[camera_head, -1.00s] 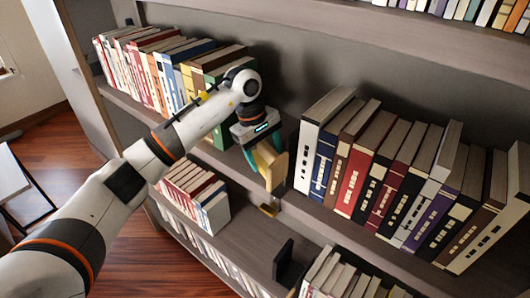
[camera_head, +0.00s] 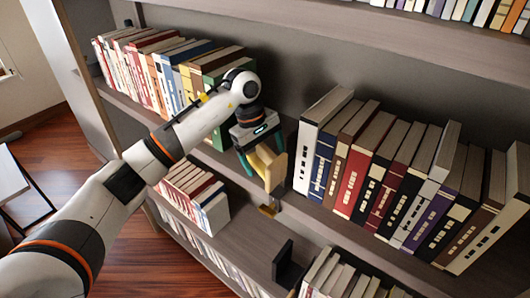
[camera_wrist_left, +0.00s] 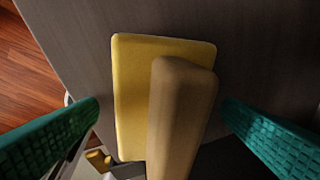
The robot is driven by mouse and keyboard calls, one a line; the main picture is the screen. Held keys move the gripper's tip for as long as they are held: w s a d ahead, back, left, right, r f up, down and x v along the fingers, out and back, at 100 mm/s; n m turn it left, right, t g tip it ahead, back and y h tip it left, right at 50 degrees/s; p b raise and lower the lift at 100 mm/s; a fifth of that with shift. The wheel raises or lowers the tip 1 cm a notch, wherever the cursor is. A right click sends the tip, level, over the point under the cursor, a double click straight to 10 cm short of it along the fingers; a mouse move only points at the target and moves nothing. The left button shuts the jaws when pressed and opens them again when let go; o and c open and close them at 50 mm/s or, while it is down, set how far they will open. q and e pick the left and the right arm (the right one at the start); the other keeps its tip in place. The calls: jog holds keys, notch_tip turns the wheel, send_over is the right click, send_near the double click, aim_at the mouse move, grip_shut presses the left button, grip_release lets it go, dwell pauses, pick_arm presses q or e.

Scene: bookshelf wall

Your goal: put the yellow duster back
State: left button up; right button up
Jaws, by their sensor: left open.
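The yellow duster (camera_head: 268,166) is at the middle shelf's front, in the gap between the two rows of books. In the left wrist view, its flat yellow pad (camera_wrist_left: 131,95) lies behind a tan block-like handle (camera_wrist_left: 182,115), against a dark wood surface. My left gripper (camera_head: 263,163) is open around the duster. Its teal fingers stand on both sides in the wrist view, with visible gaps to the handle. I cannot tell exactly what supports the duster. My right gripper is not in view.
Books fill the middle shelf on the left (camera_head: 165,75) and right (camera_head: 400,180). A small yellow piece (camera_head: 268,210) sits just below the duster. The lower shelf (camera_head: 245,240) has bare room between books (camera_head: 193,192) and a black bookend (camera_head: 287,262).

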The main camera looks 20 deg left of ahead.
aim_at(257, 160)
pick_arm(q)
jog(key=shift+r+p, duration=0.4)
jog(key=shift+r, duration=0.35)
jog(key=shift+a+r+b, duration=0.35)
jog(key=shift+r+b, duration=0.15)
jog(key=shift+b, duration=0.35)
jog(key=b+v, duration=0.1)
jog(key=v, duration=0.4)
jog(key=shift+r, duration=0.55)
